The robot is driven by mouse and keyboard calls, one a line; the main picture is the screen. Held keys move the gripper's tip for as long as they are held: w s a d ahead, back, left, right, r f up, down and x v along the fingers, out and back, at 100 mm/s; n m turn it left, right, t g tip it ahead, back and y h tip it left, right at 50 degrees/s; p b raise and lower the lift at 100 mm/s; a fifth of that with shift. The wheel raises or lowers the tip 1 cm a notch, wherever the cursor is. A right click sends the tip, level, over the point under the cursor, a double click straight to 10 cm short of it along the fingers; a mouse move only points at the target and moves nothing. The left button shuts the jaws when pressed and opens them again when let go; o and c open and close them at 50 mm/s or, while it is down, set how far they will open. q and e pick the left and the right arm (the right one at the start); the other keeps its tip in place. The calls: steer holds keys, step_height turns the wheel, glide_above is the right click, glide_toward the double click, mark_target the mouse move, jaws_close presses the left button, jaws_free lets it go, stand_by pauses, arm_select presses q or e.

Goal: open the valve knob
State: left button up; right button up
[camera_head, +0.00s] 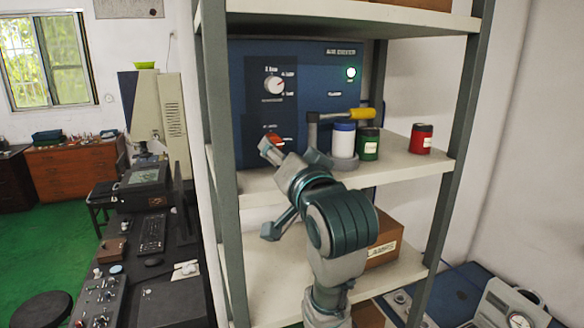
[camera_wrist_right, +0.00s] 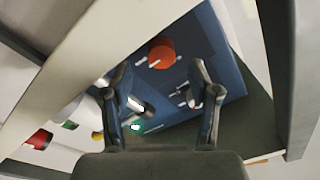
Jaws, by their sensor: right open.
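A blue panel (camera_head: 318,75) stands on the rack's upper shelf. It carries a white dial knob (camera_head: 274,85), a red-orange knob (camera_head: 273,138) lower down, and a lit green lamp (camera_head: 351,72). The labels are too small to read, so I cannot tell which knob is the valve. My right gripper (camera_head: 290,152) is in front of the panel's lower part and partly hides the red knob. In the wrist view the open right fingers (camera_wrist_right: 157,68) point toward the orange knob (camera_wrist_right: 162,54), with nothing between them. My left gripper is out of view.
Right of the gripper on the shelf (camera_head: 395,160) are a white jar (camera_head: 344,140), a green can (camera_head: 368,144), a red can (camera_head: 421,139) and a yellow-handled tool (camera_head: 360,114). Rack posts (camera_head: 218,160) stand either side. A cardboard box (camera_head: 385,240) sits below.

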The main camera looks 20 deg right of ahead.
steer(key=s, duration=0.7)
steer(key=shift+f, duration=0.35)
steer(key=shift+d, duration=0.1)
steer(key=shift+s, duration=0.1)
